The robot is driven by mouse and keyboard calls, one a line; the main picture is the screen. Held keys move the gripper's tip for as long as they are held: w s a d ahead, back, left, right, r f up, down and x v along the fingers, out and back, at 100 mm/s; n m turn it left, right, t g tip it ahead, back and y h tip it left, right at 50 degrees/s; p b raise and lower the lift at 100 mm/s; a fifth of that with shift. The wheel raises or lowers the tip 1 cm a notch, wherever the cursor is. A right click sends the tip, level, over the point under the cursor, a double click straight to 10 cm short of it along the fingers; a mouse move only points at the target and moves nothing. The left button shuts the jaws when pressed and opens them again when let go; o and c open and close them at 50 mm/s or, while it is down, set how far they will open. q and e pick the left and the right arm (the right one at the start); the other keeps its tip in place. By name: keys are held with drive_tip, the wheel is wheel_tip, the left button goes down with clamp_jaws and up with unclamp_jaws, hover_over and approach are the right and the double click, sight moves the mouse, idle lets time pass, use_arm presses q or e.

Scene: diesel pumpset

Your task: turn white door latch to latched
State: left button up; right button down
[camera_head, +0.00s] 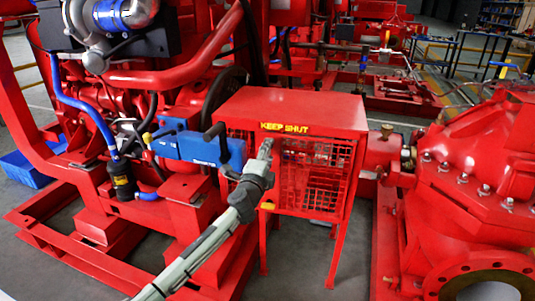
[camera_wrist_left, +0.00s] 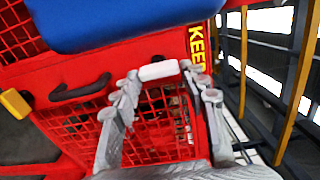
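The white door latch (camera_wrist_left: 158,70) shows in the left wrist view as a short white bar on the red guard box, beside the yellow KEEP SHUT label. My left gripper (camera_wrist_left: 160,84) has its two grey fingers apart, one on each side of the latch. The left fingertip is very close to the latch's left end; I cannot tell whether either finger touches it. In the head view my left gripper (camera_head: 265,150) is at the box's front, below the label (camera_head: 284,128), and hides the latch. My right gripper is not in view.
The red guard box (camera_head: 300,105) has a mesh door (camera_head: 312,180). A blue unit (camera_head: 195,147) and a black handle (camera_wrist_left: 80,90) are close to the left gripper. A red pump (camera_head: 480,170) stands at right. A yellow piece (camera_wrist_left: 15,103) shows at the wrist view's left.

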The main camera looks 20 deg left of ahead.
use_arm(q)
drive_tip(key=shift+o, duration=0.2)
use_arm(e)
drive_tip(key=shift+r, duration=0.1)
use_arm(q)
drive_tip(key=s, duration=1.2)
drive_tip(key=shift+d, duration=0.35)
drive_tip(key=s+a+f+n+g+y+p, duration=0.1)
drive_tip(key=s+a+f+n+g, duration=0.25)
drive_tip(key=s+f+n, duration=0.35)
drive_tip(key=s+a+f+n+g+y+p, duration=0.1)
drive_tip(key=s+a+f+n+g+y, duration=0.2)
drive_tip(key=s+f, duration=0.45)
drive_tip(key=s+f+n+g+h, duration=0.1)
drive_tip(key=s+f+n+g, duration=0.2)
drive_tip(key=s+f, duration=0.3)
drive_tip(key=s+d+f+n+g+h+p, duration=0.1)
drive_tip(key=s+f+g, duration=0.4)
drive_tip(key=s, duration=0.8)
drive_tip(key=shift+s+d+f+n+h, duration=0.15)
drive_tip(key=shift+f+n+h, duration=0.6)
drive_tip(key=shift+n, duration=0.25)
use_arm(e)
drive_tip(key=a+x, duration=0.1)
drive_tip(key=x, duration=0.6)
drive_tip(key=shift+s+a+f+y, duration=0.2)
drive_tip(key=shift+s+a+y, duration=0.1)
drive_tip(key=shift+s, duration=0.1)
